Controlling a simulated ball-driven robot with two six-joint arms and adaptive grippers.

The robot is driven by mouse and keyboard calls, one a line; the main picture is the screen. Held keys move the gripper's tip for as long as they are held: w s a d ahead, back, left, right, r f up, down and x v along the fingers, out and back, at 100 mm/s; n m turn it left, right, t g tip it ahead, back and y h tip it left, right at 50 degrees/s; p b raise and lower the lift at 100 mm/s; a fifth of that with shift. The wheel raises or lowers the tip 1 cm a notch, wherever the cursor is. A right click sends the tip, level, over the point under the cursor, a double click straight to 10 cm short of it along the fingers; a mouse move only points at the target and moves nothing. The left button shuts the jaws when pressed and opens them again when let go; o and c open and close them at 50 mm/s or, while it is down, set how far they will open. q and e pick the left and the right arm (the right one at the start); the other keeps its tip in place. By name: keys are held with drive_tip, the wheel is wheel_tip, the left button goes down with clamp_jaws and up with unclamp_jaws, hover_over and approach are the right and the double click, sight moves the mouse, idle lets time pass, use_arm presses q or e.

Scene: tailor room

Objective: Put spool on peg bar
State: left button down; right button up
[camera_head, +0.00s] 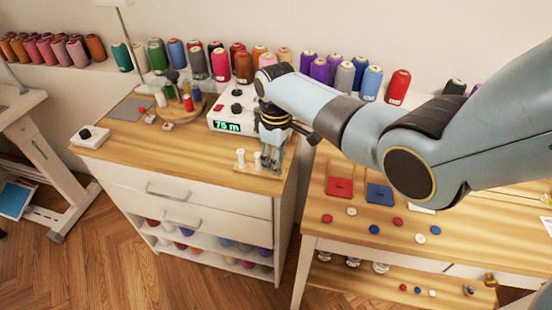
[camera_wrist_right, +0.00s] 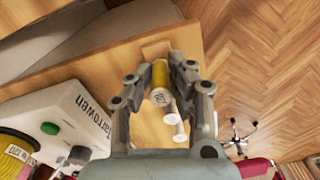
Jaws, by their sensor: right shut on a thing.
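My right gripper (camera_head: 272,160) points down over the right end of the wooden peg bar (camera_head: 243,169), near the front right corner of the cabinet top. In the right wrist view, the right gripper (camera_wrist_right: 160,85) is shut on a yellow spool (camera_wrist_right: 159,75) with a pale label. Two white pegs (camera_wrist_right: 169,112) of the bar show beside the spool, and both are bare; the head view shows them left of the fingers (camera_head: 240,157). The fingers hide the spool in the head view. I cannot tell whether it is around a peg or above one. My left gripper is not in view.
A white counter box (camera_head: 230,115) with a green display reading "75 m" stands behind the peg bar. A round wooden stand (camera_head: 180,108) with small spools is farther left. A lower table (camera_head: 400,215) with buttons and cloth squares stands to the right.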

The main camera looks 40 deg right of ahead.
drive_tip(key=shift+f, duration=0.35)
drive_tip(key=o, duration=0.8)
drive_tip(key=shift+r, duration=0.1)
drive_tip(key=shift+c, duration=0.2)
wheel_tip(320, 180, up, 12)
